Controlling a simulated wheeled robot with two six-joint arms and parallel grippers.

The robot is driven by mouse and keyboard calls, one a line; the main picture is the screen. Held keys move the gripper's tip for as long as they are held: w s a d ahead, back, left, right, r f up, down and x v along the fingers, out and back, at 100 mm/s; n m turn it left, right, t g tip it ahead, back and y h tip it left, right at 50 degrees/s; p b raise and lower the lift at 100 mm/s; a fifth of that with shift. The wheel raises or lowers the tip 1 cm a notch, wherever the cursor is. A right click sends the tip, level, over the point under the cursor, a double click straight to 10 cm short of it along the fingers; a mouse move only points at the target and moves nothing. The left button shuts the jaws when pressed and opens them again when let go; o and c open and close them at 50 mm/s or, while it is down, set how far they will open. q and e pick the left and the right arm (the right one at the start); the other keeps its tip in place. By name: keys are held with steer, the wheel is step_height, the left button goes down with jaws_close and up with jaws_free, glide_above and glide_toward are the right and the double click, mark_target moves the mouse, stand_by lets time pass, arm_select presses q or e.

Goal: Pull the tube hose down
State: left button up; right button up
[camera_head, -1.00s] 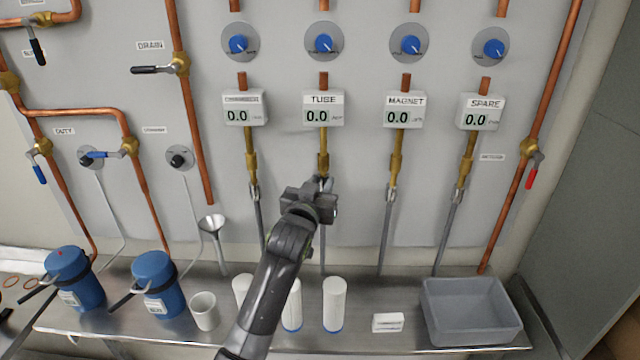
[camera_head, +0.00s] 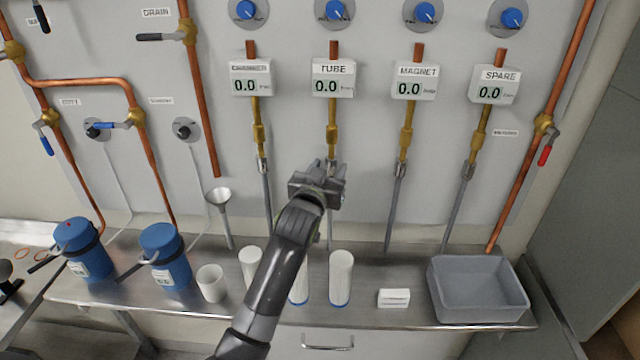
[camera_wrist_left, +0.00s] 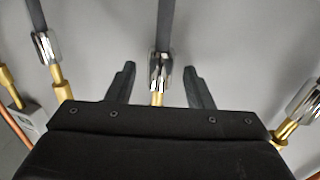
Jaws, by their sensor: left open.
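The tube hose (camera_head: 330,236) is a thin grey line under the display labelled TUBE (camera_head: 333,86). It hangs below a brass fitting (camera_head: 332,142), and my left gripper hides its upper end in the head view. The left wrist view shows the dark hose (camera_wrist_left: 164,25), its shiny metal connector (camera_wrist_left: 160,72) and the brass fitting (camera_wrist_left: 157,98). My left gripper (camera_head: 325,168) is open at the connector's height. In the wrist view the connector stands between the two fingers (camera_wrist_left: 159,86), with a gap on each side. My right gripper is not in view.
Similar hoses hang on both sides, under CHAMBER-side, MAGNET (camera_head: 413,83) and SPARE (camera_head: 494,85) displays. The bench (camera_head: 410,275) below carries white cylinders (camera_head: 341,278), a white block (camera_head: 394,298), a grey bin (camera_head: 478,290) and blue flasks (camera_head: 165,255).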

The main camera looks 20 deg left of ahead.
arm_select(q)
steer(key=s+b, duration=0.3)
steer(key=s, duration=1.4)
steer(key=shift+d+b, duration=0.2)
steer(key=shift+b, duration=0.2)
steer(key=shift+s, duration=0.1)
steer(key=s+a+f+g, duration=0.35)
steer(key=s+f, duration=0.25)
steer(key=f, duration=0.3)
steer(key=s+a+f+g, duration=0.35)
steer(key=s+f, duration=0.25)
steer(key=f, duration=0.3)
steer(key=s+a+f+g+y, duration=0.1)
steer(key=s+a+f+g, duration=0.1)
steer(key=s+f+g, duration=0.45)
steer(key=s+a+f+g, duration=0.1)
steer(key=s+f, duration=0.3)
steer(key=s, duration=0.6)
step_height(320, 180, down, 24)
steer(key=a+g, duration=0.1)
steer(key=a, duration=0.1)
steer(key=s+d+f+g, duration=0.1)
steer(key=s+f, duration=1.4)
steer(key=shift+d, duration=0.35)
